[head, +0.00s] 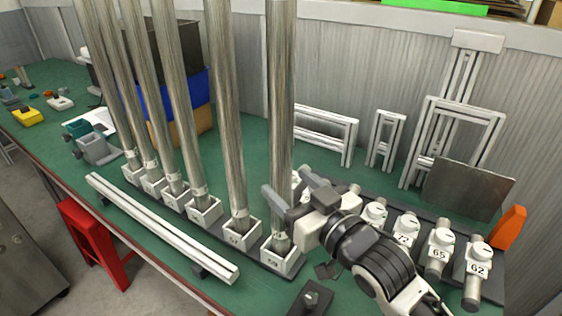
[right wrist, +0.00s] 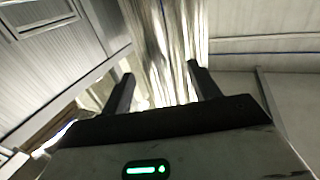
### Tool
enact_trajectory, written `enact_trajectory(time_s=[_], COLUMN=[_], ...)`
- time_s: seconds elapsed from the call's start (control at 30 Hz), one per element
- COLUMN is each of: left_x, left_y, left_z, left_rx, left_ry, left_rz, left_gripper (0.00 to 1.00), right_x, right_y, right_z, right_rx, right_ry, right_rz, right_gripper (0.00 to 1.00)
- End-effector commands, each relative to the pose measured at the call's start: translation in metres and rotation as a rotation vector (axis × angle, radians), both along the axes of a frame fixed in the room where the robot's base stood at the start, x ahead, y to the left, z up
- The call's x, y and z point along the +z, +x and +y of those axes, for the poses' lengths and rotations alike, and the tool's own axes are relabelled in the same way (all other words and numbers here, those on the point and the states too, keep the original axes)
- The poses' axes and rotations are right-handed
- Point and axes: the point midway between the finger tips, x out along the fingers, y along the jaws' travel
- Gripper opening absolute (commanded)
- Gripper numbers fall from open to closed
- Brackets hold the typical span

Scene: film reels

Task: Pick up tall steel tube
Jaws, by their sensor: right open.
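Several tall steel tubes stand upright in white square sockets in a row on the green bench. The nearest, rightmost steel tube (head: 281,90) stands in its socket (head: 279,251); its top is out of view. My right gripper (head: 287,187) is open at the lower part of this tube, with a finger to either side of it in the picture. In the right wrist view the shiny tube (right wrist: 168,40) rises straight ahead, between and beyond the open fingertips (right wrist: 160,74). I cannot tell whether they touch it. My left gripper is not in view.
White-and-grey numbered fittings (head: 440,247) stand in a row right of my gripper. A pale aluminium profile (head: 160,225) lies along the bench's front. Aluminium frames (head: 325,133) and a metal plate (head: 466,188) stand behind. The other tubes (head: 226,110) crowd the left side.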

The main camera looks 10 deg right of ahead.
Motion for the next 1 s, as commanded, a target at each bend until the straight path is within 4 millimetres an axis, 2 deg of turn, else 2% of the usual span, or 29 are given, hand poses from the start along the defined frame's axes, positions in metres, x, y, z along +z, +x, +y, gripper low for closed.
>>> enact_trajectory(time_s=[0.17, 0.43, 0.73, 0.77, 0.97, 1.0], left_x=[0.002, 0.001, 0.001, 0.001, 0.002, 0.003], left_y=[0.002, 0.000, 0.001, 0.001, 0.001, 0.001], left_z=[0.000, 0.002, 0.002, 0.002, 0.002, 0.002], left_rx=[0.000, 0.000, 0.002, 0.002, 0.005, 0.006], left_ry=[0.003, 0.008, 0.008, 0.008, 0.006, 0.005], left_rz=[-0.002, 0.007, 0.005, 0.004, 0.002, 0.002], left_gripper=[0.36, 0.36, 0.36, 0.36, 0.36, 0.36], right_x=[0.002, 0.001, 0.000, 0.000, 0.000, 0.003], right_y=[0.013, 0.048, 0.053, 0.053, 0.053, 0.053], right_z=[0.004, 0.016, 0.019, 0.019, 0.019, 0.019], right_rx=[0.000, 0.000, 0.000, 0.000, 0.000, 0.001], right_ry=[0.000, 0.000, 0.000, 0.000, 0.000, 0.001], right_rz=[-0.001, 0.000, 0.000, 0.000, 0.000, -0.006], right_gripper=[0.61, 0.61, 0.61, 0.56, 0.00, 0.00])
